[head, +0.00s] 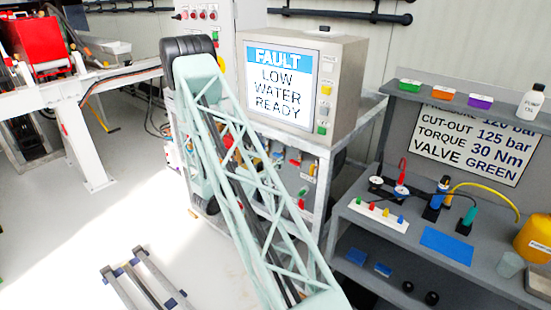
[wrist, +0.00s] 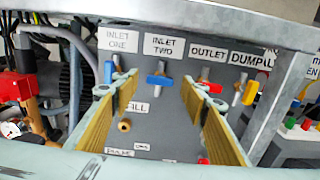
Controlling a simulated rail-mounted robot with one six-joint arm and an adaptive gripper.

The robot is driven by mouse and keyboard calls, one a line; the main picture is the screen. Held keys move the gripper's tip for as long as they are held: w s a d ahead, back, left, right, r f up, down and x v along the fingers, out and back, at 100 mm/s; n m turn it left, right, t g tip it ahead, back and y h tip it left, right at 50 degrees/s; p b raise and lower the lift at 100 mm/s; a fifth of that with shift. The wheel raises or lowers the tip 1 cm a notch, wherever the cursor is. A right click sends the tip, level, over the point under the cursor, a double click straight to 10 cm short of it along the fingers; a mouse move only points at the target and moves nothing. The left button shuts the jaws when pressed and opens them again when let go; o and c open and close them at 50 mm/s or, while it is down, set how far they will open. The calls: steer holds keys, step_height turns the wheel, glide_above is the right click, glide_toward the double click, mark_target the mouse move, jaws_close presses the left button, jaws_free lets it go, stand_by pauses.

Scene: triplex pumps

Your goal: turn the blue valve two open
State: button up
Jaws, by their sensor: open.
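The blue valve (wrist: 160,80) under the INLET TWO label is in the middle of the wrist view. Its blue handle lies crosswise, nearly level, on a grey panel. My gripper (wrist: 159,92) is open, its two yellow-padded fingers pointing at the panel. The blue handle shows between the fingertips, with clear space on both sides. I see no contact, and the exact depth gap cannot be told. In the head view the valve panel (head: 298,165) is partly behind my arm, and my gripper is not visible there.
Another blue handle (wrist: 108,72) stands upright under INLET ONE, close to the left finger. The red OUTLET handle (wrist: 210,87) is by the right finger, with the yellow handle (wrist: 250,93) beyond. A metal frame post (wrist: 275,105) stands at right. The screen (head: 281,85) reads FAULT LOW WATER READY.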

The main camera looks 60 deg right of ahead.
mark_target(278, 155)
steer(key=shift+s+d, duration=0.15)
steer(key=shift+d, duration=1.25)
steer(key=c, duration=0.9)
